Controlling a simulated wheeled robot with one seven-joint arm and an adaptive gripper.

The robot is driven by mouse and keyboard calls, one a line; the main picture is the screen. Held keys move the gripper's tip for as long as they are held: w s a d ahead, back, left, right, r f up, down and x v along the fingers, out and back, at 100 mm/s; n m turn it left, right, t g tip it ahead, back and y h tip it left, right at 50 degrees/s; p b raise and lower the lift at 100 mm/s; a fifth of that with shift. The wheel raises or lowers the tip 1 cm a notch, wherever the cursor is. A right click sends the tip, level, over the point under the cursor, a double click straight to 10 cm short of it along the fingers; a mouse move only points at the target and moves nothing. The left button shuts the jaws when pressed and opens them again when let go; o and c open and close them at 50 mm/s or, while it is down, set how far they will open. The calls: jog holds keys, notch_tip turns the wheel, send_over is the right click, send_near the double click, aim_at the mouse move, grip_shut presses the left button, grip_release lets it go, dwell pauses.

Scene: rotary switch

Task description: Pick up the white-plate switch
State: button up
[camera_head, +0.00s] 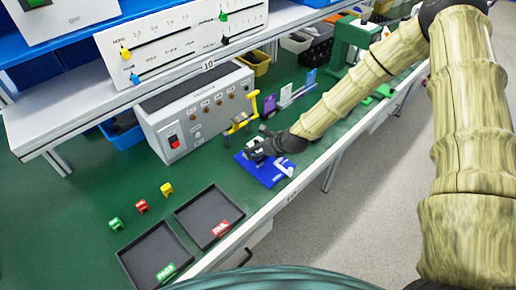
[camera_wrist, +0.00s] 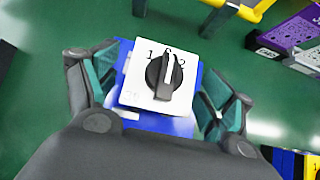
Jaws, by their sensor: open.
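The white-plate switch (camera_wrist: 139,86) shows in the wrist view as a white square plate with a black rotary knob (camera_wrist: 164,76) marked 1, 0 and 2. It lies on a blue base (camera_head: 270,172) near the front edge of the green bench. My gripper (camera_wrist: 157,93) is open, with one finger on the left and one on the right of the plate. I cannot tell whether the fingers touch it. In the head view, my gripper (camera_head: 258,149) is over the blue base and hides most of the switch.
A grey control box (camera_head: 195,112) stands behind to the left. A yellow clamp-like tool (camera_head: 243,112) and a purple block (camera_head: 270,104) are close behind my gripper. Two dark trays (camera_head: 208,214) and small coloured blocks (camera_head: 141,206) lie at the left. A green machine (camera_head: 350,42) stands farther back.

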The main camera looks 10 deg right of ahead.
jog(key=shift+w+a+f, duration=0.1)
jog(key=shift+w+f, duration=0.2)
jog(key=shift+f, duration=0.05)
jog(key=shift+c, duration=0.5)
jog(key=c, duration=1)
jog(key=shift+c, duration=0.6)
jog(key=shift+r, duration=0.2)
